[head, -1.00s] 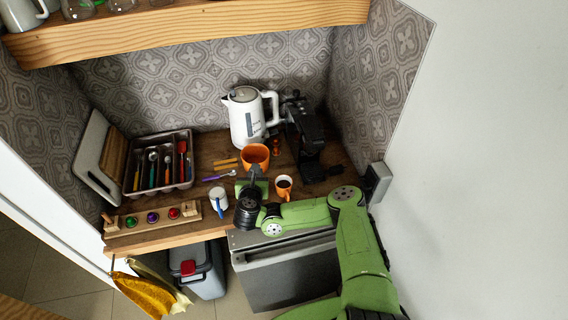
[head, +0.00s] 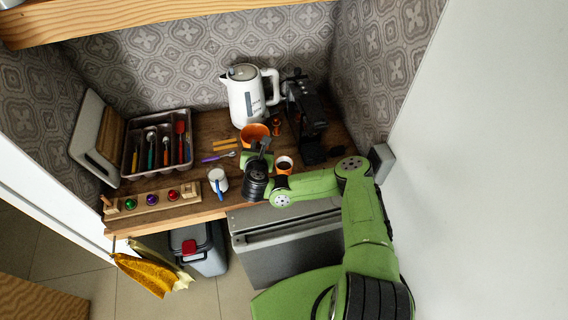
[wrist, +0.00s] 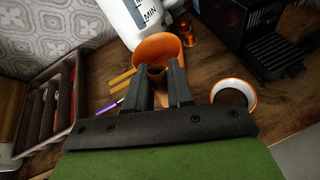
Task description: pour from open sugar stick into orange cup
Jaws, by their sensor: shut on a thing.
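A small orange cup (head: 284,168) with dark liquid stands upright near the counter's front. In the wrist view the cup (wrist: 250,97) is right of my fingers. My gripper (head: 262,147) is left of this cup, in front of a larger orange container (head: 249,130). In the wrist view my gripper (wrist: 162,75) overlaps that container (wrist: 151,44). My fingers are shut on a thin thing, apparently the open sugar stick; the fingers hide most of it, so its tilt and open end cannot be told. Two orange-yellow sticks (head: 226,148) lie flat on the counter.
A white kettle (head: 243,97) and a black coffee machine (head: 305,115) stand behind. A cutlery tray (head: 128,165) is at left. A white mug (head: 212,175) and a purple-handled spoon (head: 212,158) are left of my gripper. A wooden rack (head: 128,212) lies along the front edge.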

